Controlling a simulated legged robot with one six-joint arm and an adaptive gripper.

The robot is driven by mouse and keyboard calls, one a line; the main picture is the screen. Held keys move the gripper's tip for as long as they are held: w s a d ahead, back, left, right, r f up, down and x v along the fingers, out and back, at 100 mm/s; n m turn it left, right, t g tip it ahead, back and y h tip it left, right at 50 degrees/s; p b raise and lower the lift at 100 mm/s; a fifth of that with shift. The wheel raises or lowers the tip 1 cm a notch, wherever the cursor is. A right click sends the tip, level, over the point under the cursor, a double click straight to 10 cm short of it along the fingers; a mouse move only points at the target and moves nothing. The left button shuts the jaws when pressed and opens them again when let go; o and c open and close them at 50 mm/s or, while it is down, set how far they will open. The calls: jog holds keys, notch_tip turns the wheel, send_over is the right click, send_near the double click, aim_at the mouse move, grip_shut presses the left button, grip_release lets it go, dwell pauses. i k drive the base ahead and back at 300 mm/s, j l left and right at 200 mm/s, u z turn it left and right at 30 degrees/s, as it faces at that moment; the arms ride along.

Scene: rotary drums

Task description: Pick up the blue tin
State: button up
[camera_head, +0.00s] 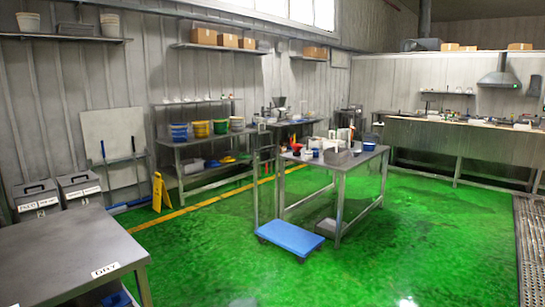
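My gripper is not in this view. A small blue container (369,146) stands at the back right of the middle metal table (325,165). A smaller blue item (316,154) sits nearer the table's front edge. Stacked blue containers (180,132) stand on the bench by the left wall. All are far off and small, and I cannot tell which of them is the blue tin.
A blue platform trolley (290,237) is on the green floor before the middle table. A grey table (65,258) is close at lower left. A yellow floor sign (158,191) stands behind it. The floor between the grey table and trolley is clear.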

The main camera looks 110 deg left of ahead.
aim_at(316, 151)
jog(key=u, duration=3.55)
jog(key=i+j, duration=0.15)
jog(key=i, duration=0.45)
jog(key=i+j, duration=0.15)
jog(key=i, duration=0.45)
jog(key=i+j, duration=0.15)
jog(key=i, duration=0.45)
jog(key=i+j, duration=0.15)
jog(key=i, duration=0.45)
jog(key=i+l, duration=0.1)
jog(key=i, duration=0.4)
jog(key=i+l+u, duration=0.1)
jog(key=i, duration=0.4)
jog(key=i+l, duration=0.15)
jog(key=i, duration=0.35)
jog(key=i+j+u, duration=0.2)
jog(key=i+u, duration=0.25)
jog(key=i, duration=0.3)
jog(key=i+l+u, duration=0.1)
jog(key=i+u, duration=0.35)
jog(key=i, duration=0.3)
